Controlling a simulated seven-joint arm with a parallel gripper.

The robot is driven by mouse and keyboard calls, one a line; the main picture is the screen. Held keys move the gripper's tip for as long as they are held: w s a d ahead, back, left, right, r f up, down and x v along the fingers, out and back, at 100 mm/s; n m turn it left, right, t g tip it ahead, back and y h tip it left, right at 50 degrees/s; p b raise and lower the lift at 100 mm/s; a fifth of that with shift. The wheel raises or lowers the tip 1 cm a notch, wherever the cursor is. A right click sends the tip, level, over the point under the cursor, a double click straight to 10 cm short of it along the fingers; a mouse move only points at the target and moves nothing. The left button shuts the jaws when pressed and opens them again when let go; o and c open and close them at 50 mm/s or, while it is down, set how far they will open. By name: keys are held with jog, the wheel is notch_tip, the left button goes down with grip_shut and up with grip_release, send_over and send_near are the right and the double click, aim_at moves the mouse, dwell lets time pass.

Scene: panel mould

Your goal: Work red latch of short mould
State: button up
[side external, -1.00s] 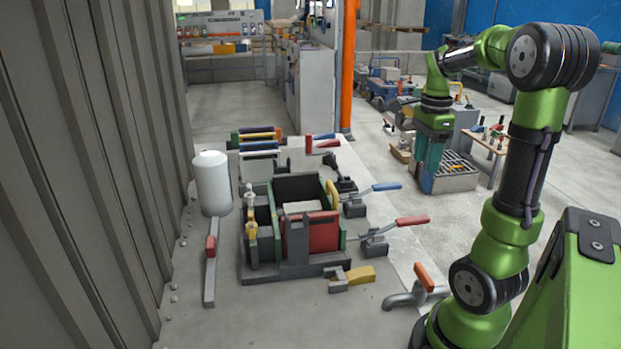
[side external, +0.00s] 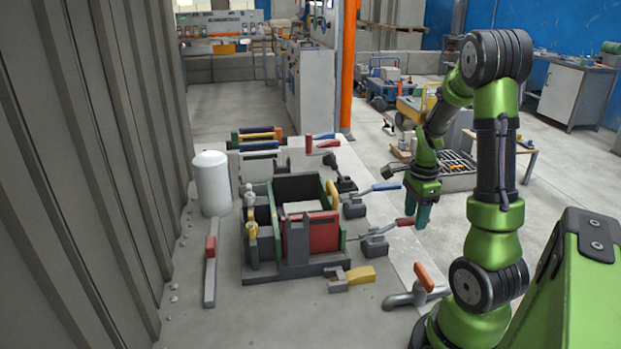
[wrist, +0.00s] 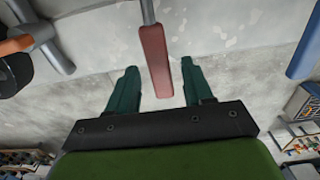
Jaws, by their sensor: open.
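The red latch handle (side external: 404,222) sticks out to the right of the mould, on a grey arm from a dark clamp base (side external: 375,247). The mould (side external: 262,250) is an open dark box with a red panel (side external: 322,233) at its front. My gripper (side external: 423,216) is at the outer end of the red handle. In the wrist view the red handle (wrist: 155,60) lies between the two spread green fingers of my gripper (wrist: 160,72), with a gap on each side. The gripper is open. Whether the handle is at finger depth is unclear.
A blue-handled latch (side external: 385,187) is just behind, and an orange-handled one (side external: 424,276) in front. A yellow-handled piece (side external: 360,275) lies near the mould's front.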

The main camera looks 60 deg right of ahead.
grip_shut()
dwell(0.3)
jog(key=shift+w+a+r+g+h, duration=0.35)
jog(key=shift+r+g+h, duration=0.1)
jog(key=shift+r, duration=0.1)
jog(key=shift+w+a+r+g+h, duration=0.2)
jog(key=shift+w+r+g+h, duration=0.1)
jog(key=shift+r+g+h, duration=0.2)
jog(key=w+a+r+g+h, duration=0.3)
jog(key=w+a+g+h, duration=0.1)
jog(key=g+h, duration=0.1)
jog(key=shift+a+r, duration=0.1)
jog(key=shift+r, duration=0.25)
jog(key=shift+w+a+r+g+h, duration=0.1)
jog(key=shift+w+a+g+h, duration=1.35)
jog(key=shift+w+g+h, duration=0.1)
